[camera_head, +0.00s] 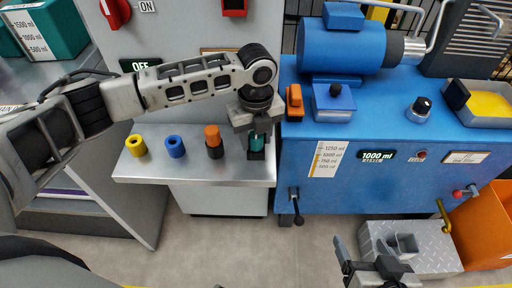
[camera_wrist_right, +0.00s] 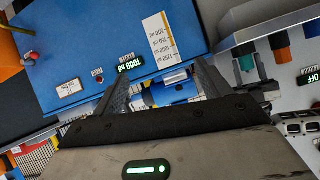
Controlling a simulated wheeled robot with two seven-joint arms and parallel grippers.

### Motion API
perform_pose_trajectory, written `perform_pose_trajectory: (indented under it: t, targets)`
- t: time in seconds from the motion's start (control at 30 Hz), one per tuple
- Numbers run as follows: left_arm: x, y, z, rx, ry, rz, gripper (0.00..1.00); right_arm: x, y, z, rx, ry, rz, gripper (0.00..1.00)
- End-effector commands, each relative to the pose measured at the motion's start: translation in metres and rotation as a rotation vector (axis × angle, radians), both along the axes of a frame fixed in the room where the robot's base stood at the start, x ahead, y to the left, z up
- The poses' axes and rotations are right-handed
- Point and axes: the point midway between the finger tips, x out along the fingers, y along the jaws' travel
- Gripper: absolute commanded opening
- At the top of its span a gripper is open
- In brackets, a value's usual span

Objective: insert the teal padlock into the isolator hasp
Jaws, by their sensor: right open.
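The teal padlock (camera_head: 258,142) is at the right end of the steel shelf (camera_head: 190,171), directly below my left gripper (camera_head: 257,127). The gripper points down and partly covers it. I cannot tell whether its fingers are closed on the padlock or only around it. A teal piece (camera_wrist_right: 246,62) also shows in the right wrist view, beside the left gripper. A red isolator knob (camera_head: 115,12) is on the grey cabinet at the top, by the ON label; I cannot make out its hasp. My right gripper (camera_head: 366,262) is open and empty at the bottom, its fingers spread in the wrist view (camera_wrist_right: 163,85).
Yellow (camera_head: 136,146), blue (camera_head: 175,147) and orange (camera_head: 213,142) pieces stand in a row left of the teal one. The blue machine (camera_head: 400,185) borders the shelf on the right. An orange bin (camera_head: 484,228) stands at the lower right. My left arm crosses above the shelf.

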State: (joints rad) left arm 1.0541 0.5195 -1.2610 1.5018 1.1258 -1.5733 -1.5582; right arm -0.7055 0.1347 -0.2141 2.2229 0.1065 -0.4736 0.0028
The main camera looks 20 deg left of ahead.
Motion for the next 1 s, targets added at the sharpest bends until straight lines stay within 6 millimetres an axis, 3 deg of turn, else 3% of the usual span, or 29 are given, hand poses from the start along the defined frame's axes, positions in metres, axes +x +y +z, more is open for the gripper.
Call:
perform_pose_trajectory:
  t: [0.03, 0.1, 0.57, 0.73, 1.0]
  targets:
    - [0.0, 0.0, 0.0, 0.0, 0.0, 0.0, 0.25, 0.0, 0.0, 0.0, -0.001, 0.0, 0.001, 0.76]
    - [0.0, 0.0, 0.0, 0.0, 0.0, 0.0, 0.07, 0.0, 0.0, 0.0, 0.0, 0.0, 0.001, 0.76]
    - [0.001, 0.0, 0.01, -0.001, -0.002, 0.0, 0.07, 0.0, 0.0, -0.001, -0.001, 0.004, 0.002, 0.76]
    - [0.001, 0.0, 0.034, -0.003, -0.003, 0.0, 0.07, -0.001, 0.0, 0.001, -0.001, 0.007, 0.002, 0.76]
    - [-0.046, -0.011, 0.092, -0.003, -0.005, -0.005, 0.07, -0.001, 0.0, 0.006, -0.001, 0.021, 0.0, 0.76]
